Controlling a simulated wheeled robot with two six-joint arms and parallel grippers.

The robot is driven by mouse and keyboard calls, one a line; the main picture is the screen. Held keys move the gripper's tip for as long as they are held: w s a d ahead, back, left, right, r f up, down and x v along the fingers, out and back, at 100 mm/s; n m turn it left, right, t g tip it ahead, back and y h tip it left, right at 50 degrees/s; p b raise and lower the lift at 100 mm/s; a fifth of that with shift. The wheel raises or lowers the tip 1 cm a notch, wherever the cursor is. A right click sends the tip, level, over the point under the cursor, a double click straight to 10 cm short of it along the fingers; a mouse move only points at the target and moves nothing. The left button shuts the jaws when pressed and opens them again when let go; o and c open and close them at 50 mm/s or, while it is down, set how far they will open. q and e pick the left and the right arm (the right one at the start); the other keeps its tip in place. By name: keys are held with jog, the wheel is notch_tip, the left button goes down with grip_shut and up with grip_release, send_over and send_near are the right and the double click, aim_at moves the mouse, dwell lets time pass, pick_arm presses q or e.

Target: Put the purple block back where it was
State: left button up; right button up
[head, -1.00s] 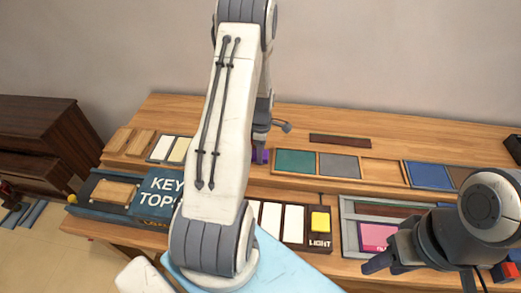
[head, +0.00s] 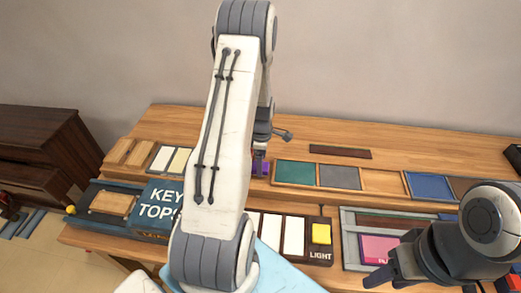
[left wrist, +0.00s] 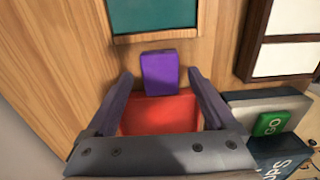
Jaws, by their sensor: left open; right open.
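The purple block (left wrist: 160,70) shows in the left wrist view on the wood at the far edge of a red square (left wrist: 160,114), with a teal panel (left wrist: 155,15) beyond it. It also shows in the head view (head: 260,168), partly hidden by my left arm. My left gripper (left wrist: 159,78) is open, its fingers to either side of the block and red square. I cannot tell whether the fingers touch the block. My right gripper (head: 382,273) is open and empty over the table's front right, near a pink panel (head: 378,249).
A raised wooden shelf holds a teal panel (head: 295,172), a grey panel (head: 339,176) and a blue panel (head: 429,186). A blue KEY TOPS box (head: 158,207) stands at the left. White keys and a yellow LIGHT button (head: 321,234) lie at the front. A green GO button (left wrist: 272,124) is right of my left gripper.

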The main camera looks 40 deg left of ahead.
pick_arm(q)
notch_tip(320, 180, up, 10)
jog(key=b, duration=0.2)
jog(key=s+d+r+m, duration=0.1)
jog(key=d+r+m, duration=0.3)
jog(key=d+m, duration=0.45)
jog(key=s+d+r+m, duration=0.25)
jog(key=d+m, duration=0.25)
jog(key=d, duration=0.7)
jog(key=s+d+r+m, duration=0.2)
jog(key=s+d+m, duration=0.4)
jog(key=s+m, duration=0.3)
jog(key=s+d+r+m+h, duration=0.1)
jog(key=s+d+m, duration=0.6)
jog(key=s+m, duration=0.2)
jog(key=shift+r, duration=0.4)
